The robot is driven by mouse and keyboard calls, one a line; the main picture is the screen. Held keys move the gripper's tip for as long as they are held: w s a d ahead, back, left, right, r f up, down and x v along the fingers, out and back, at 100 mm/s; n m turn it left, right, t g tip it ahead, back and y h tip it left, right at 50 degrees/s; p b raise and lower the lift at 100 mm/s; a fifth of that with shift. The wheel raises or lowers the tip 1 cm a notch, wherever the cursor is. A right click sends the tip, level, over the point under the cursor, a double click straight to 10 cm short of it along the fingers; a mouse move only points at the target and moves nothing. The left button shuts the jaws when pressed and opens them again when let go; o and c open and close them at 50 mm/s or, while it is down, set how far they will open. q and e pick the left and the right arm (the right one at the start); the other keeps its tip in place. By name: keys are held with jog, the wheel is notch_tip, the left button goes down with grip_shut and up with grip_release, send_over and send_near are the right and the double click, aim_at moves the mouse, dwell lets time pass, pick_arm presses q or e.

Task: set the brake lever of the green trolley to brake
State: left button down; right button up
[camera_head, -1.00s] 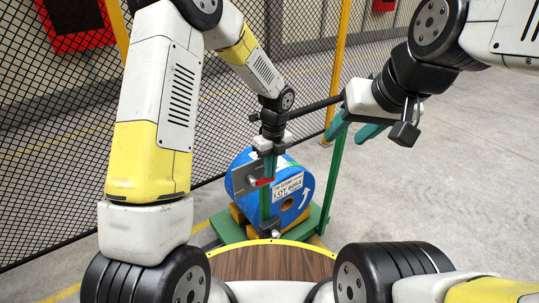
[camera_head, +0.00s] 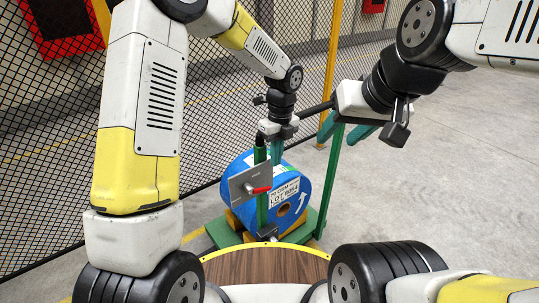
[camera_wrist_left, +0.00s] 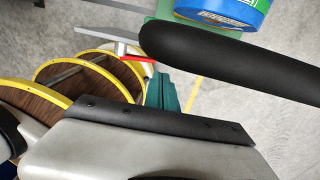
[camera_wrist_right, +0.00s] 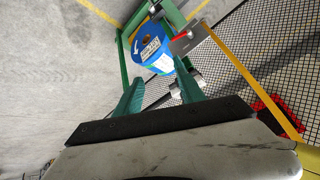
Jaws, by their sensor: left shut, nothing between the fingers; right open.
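The green trolley (camera_head: 325,195) carries a blue drum. Its red brake lever (camera_head: 262,190) sits on a grey metal plate (camera_head: 238,186) at a green post and lies roughly level, its red end to the right. The lever also shows in the left wrist view (camera_wrist_left: 137,59) and the right wrist view (camera_wrist_right: 180,37). No brake marking is readable. My left gripper (camera_head: 277,155) is shut and empty, above and slightly right of the lever, apart from it. My right gripper (camera_head: 346,129) is open and empty at the upper right, near the trolley's dark handle bar (camera_head: 315,110).
The blue drum (camera_head: 292,182) with a white label stands behind the plate. A black mesh fence (camera_head: 50,170) with yellow posts runs behind on the left. A round wooden top with yellow rim (camera_head: 265,264) lies in front. The floor at right is clear.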

pick_arm(q)
notch_tip(320, 180, up, 6)
jog(key=w+d, duration=0.1)
jog(key=shift+w+d, duration=0.25)
jog(key=shift+d, duration=0.1)
